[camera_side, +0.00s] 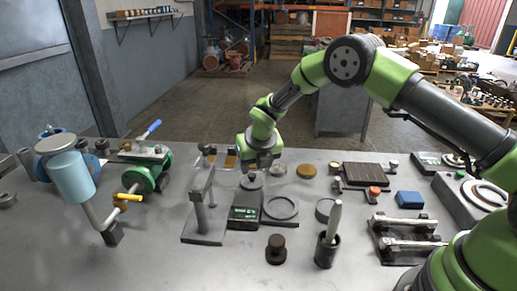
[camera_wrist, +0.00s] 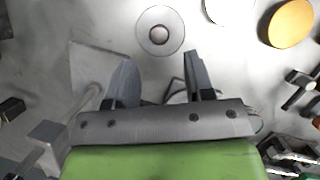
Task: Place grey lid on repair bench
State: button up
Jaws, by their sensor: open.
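My gripper (camera_side: 262,166) is above the middle of the grey bench (camera_side: 150,255), pointing down. In the wrist view its two fingers (camera_wrist: 158,82) are apart, with nothing between them. A pale grey round piece with a central knob (camera_wrist: 160,31), perhaps the grey lid, lies just beyond the fingertips in the wrist view, apart from them. I cannot tell for sure which piece it is in the side view. Another pale disc (camera_wrist: 228,8) is cut off at the top edge of the wrist view.
An amber disc (camera_side: 306,171) lies right of my gripper. A small scale (camera_side: 245,215), a ring (camera_side: 281,208) and an upright stand (camera_side: 203,210) are close by. A dark cup with a pestle (camera_side: 327,248) is nearer. The bench's front left is clear.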

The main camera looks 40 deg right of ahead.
jog(key=s+r+m+t+y, duration=0.1)
jog(key=s+r+m, duration=0.75)
jog(key=r, duration=0.35)
jog(key=s+r+m, duration=0.7)
jog(key=r+m, duration=0.3)
jog(key=r, duration=0.1)
jog(key=s+a+r+m+t+y, duration=0.1)
jog(key=s+r+m+t+y, duration=0.1)
jog(key=s+m, duration=1.4)
jog(key=shift+m, duration=0.95)
